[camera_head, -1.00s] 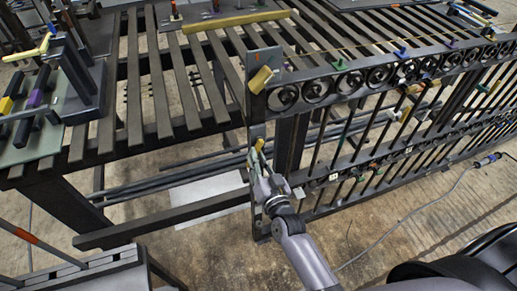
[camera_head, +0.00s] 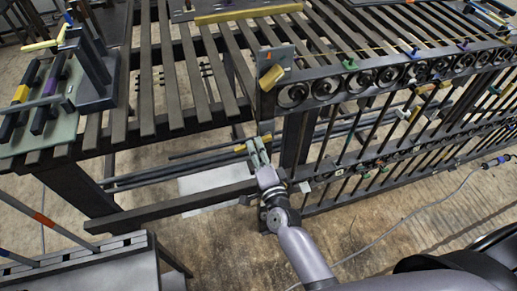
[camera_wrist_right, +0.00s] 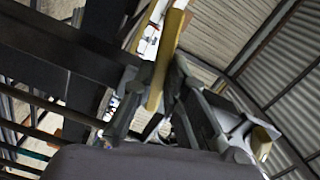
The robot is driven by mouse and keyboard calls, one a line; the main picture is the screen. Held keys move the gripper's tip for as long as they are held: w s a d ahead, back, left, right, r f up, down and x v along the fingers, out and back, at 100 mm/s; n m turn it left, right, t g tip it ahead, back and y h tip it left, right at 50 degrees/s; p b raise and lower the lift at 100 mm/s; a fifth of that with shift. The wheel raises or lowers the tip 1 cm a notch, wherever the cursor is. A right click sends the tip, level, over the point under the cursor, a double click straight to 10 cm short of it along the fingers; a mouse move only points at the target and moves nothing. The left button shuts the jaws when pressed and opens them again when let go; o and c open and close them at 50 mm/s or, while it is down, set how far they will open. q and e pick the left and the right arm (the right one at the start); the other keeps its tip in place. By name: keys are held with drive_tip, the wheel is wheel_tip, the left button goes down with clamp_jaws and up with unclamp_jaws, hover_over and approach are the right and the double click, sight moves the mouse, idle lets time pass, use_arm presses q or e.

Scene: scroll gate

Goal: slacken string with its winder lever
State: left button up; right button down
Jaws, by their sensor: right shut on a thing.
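My right gripper (camera_head: 257,152) is at the lower left end of the dark gate frame, below its corner. It is shut on a yellow lever (camera_wrist_right: 163,65), which stands between the fingers in the right wrist view. In the head view only a small yellow end of this lever (camera_head: 240,148) shows, pointing left of the fingers. A second yellow piece (camera_head: 271,77) sits higher, on the grey end plate of the gate (camera_head: 277,58). A thin pale line, perhaps the string, runs along the gate top; its link to the lever is hidden. My left gripper is not in view.
The gate's top rail carries a row of dark round scrolls (camera_head: 325,87) with coloured pegs. A slatted table (camera_head: 190,75) stands behind. Floor (camera_head: 220,235) is open between the box and my right arm.

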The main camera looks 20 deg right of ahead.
drive_tip(key=shift+r+m, duration=0.3)
drive_tip(key=shift+m, duration=0.4)
drive_tip(key=shift+r+m, duration=0.25)
drive_tip(key=shift+m, duration=0.45)
drive_tip(key=shift+a, duration=0.1)
drive_tip(key=c, duration=1.6)
unclamp_jaws()
drive_tip(key=shift+s, duration=0.1)
drive_tip(key=s, duration=1.2)
drive_tip(key=shift+d, duration=0.2)
